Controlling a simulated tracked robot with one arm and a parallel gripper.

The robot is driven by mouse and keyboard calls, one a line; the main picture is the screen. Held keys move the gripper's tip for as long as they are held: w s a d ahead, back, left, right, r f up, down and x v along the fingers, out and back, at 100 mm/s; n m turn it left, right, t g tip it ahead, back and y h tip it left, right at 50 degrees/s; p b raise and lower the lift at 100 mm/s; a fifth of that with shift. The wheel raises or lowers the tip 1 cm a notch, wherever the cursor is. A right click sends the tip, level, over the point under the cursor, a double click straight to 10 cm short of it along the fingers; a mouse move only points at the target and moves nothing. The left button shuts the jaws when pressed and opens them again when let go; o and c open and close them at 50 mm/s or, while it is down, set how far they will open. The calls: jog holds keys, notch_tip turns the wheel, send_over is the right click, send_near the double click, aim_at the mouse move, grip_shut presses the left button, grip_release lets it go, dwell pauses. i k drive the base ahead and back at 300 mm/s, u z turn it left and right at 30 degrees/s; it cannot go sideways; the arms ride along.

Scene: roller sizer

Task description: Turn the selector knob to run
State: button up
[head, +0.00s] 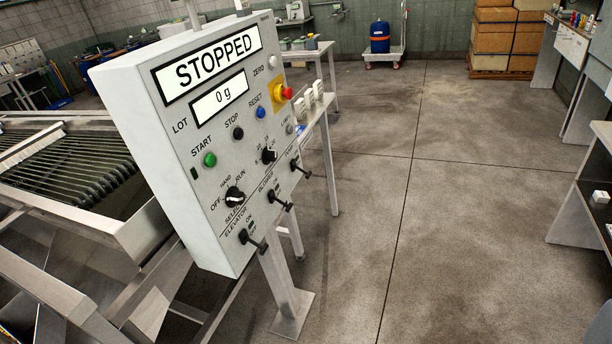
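The selector knob (234,194) is a round black knob with a white mark, low on the left of the front of the grey control panel (225,140). The labels OFF, HAND and RUN stand around it; RUN is at its upper right. It is too small to tell which label the knob points to. My gripper is not in view, and nothing is seen touching the knob.
Near the knob are a green start button (210,160), another black knob (268,155) and several protruding black levers (252,240) below. A red emergency button (287,93) sits upper right. The roller sizer (80,170) is on the left. Concrete floor (450,220) is open at right.

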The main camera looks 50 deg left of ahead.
aim_at(233, 198)
jog(key=u, duration=0.2)
jog(key=i, duration=1.05)
jog(key=u, duration=0.6)
